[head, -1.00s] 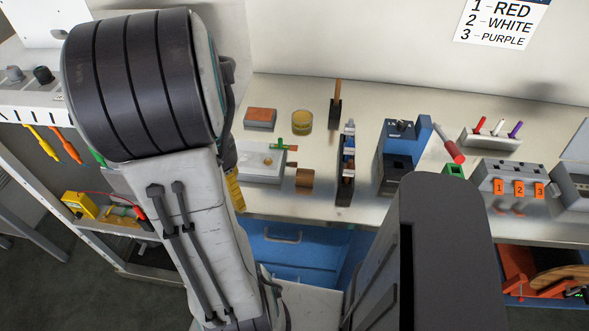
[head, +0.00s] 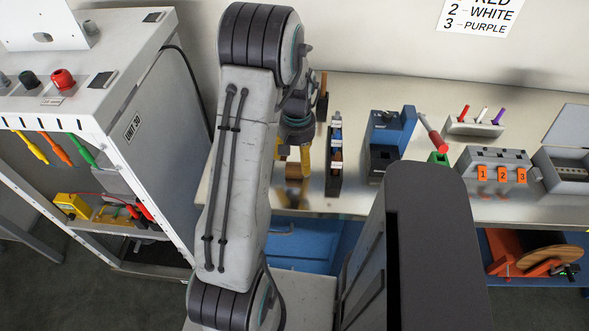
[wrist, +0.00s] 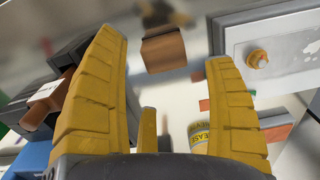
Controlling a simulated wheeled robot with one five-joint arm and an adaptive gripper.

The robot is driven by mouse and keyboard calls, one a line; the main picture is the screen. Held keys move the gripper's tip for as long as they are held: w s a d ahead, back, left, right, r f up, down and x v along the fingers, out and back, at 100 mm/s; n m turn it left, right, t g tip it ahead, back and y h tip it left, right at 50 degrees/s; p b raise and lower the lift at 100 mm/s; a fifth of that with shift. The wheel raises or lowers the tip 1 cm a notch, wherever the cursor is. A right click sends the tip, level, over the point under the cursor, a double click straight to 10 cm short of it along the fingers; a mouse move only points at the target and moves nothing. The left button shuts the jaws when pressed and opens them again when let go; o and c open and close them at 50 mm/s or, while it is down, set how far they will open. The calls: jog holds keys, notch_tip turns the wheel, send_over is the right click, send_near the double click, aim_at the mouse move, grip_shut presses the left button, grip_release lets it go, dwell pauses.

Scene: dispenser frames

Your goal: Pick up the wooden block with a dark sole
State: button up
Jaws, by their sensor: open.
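The wooden block (wrist: 163,52) is small and brown with a thin dark band along one side. In the wrist view it stands on the shiny bench top, ahead of and between the fingertips of my gripper (wrist: 165,60). My gripper's yellow fingers are spread open, with nothing between them and no visible contact with the block. In the head view my gripper (head: 293,160) hangs over the bench near its front edge, pointing down. The block (head: 293,171) is only partly visible there, behind and between the fingers.
A narrow dark rack (head: 334,160) stands just right of my gripper, with a blue device (head: 388,140) beyond it. In the wrist view a grey plate with a brass knob (wrist: 257,59) is close on the right. A yellow tin (wrist: 199,136) lies nearer.

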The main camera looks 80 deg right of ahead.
aim_at(294, 167)
jog(key=f, duration=0.2)
jog(key=f+p, duration=0.1)
jog(key=shift+w+a+f, duration=0.15)
jog(key=shift+w+f, duration=0.15)
jog(key=shift+f, duration=0.8)
jog(key=c, duration=1.4)
